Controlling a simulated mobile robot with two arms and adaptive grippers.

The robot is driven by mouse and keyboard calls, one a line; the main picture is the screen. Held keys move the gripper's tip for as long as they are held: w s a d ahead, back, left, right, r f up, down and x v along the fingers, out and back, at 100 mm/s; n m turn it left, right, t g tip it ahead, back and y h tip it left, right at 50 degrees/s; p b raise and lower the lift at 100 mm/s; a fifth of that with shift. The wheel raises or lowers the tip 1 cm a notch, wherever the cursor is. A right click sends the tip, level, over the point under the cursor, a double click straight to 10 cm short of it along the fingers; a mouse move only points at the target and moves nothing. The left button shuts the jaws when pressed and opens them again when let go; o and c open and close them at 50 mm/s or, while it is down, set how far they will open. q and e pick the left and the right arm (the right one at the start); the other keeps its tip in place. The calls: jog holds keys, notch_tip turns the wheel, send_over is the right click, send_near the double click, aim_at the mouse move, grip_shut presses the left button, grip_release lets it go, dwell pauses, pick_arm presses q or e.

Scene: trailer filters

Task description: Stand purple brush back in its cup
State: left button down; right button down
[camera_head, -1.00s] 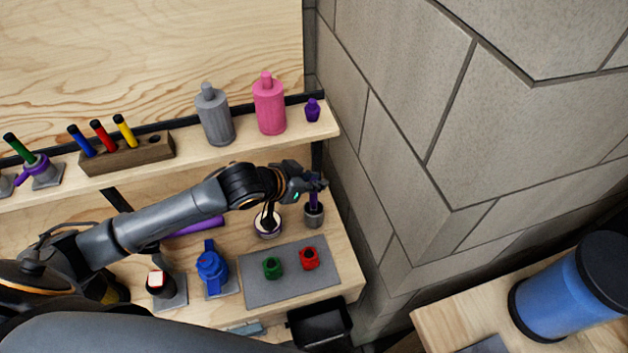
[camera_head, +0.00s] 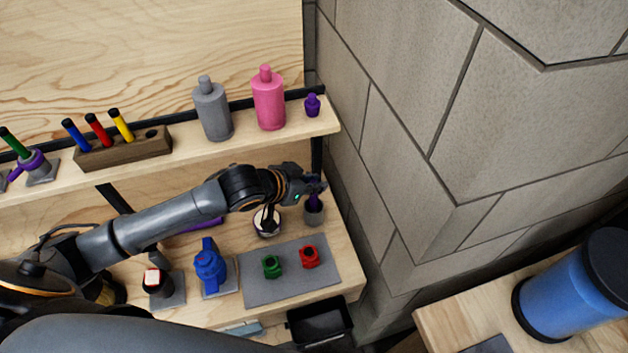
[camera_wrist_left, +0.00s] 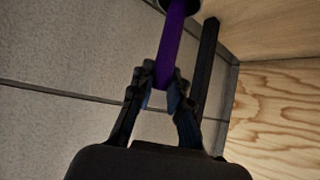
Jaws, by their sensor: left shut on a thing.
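My left gripper (camera_head: 313,187) is shut on the purple brush (camera_head: 314,201), right above the small grey cup (camera_head: 314,217) at the right end of the lower shelf. The brush is close to upright, and its lower end is at the cup's mouth, seemingly inside; how deep it goes is hidden. In the left wrist view the fingers (camera_wrist_left: 160,88) pinch the purple handle (camera_wrist_left: 172,42), which runs up to the dark round rim of the cup (camera_wrist_left: 177,6). My right gripper is not in view.
A white-topped round pot (camera_head: 267,222) stands just left of the cup. A grey mat (camera_head: 287,289) with green and red nuts lies in front. The upper shelf (camera_head: 235,147) with bottles is close behind the gripper. A stone wall (camera_head: 385,190) rises at the right.

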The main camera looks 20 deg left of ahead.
pick_arm(q)
jog(key=shift+f, duration=0.2)
jog(key=c, duration=1.2)
grip_release()
jog(key=v, duration=1.2)
jog(key=shift+f, duration=0.1)
